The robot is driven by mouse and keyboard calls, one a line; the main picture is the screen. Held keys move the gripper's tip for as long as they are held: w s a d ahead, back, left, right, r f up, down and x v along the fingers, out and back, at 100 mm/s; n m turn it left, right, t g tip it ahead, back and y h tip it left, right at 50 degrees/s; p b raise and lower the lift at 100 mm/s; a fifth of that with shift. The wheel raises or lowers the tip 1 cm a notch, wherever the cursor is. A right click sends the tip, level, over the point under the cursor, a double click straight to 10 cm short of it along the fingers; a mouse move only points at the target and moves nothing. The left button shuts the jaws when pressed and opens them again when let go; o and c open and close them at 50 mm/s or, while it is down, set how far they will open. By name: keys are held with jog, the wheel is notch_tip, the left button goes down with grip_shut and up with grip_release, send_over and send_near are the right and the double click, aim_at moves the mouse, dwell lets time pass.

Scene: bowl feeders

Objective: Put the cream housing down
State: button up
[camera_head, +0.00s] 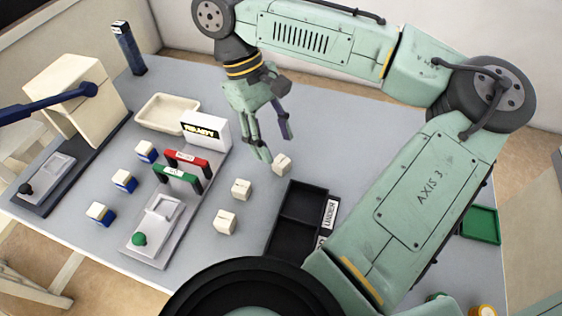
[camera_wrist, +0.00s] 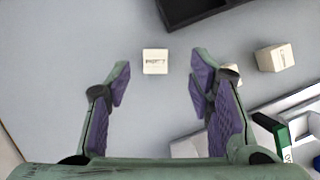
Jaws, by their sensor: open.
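Three cream housings, small blocks, sit apart on the grey table. The farthest housing (camera_head: 282,165) is just below my gripper (camera_head: 277,147). The middle one (camera_head: 241,189) and the nearest one (camera_head: 225,222) stand to the left of the black tray. In the wrist view, one lettered housing (camera_wrist: 155,62) rests on the table just beyond my open, empty fingers (camera_wrist: 161,80), lined up with the gap between them. Another housing (camera_wrist: 274,58) lies farther right, clear of the fingers.
A black two-part tray (camera_head: 270,235) stands right of the housings. A grey fixture (camera_head: 150,240) with red and green frames stands left. Blue-and-cream blocks (camera_head: 124,181), a cream tray (camera_head: 168,112), a press (camera_head: 75,95) and a green tray (camera_head: 481,224) are farther out.

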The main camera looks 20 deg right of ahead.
aim_at(284, 163)
jog(key=x, duration=0.5)
jog(key=shift+d+f, duration=0.3)
grip_shut()
dwell(0.4)
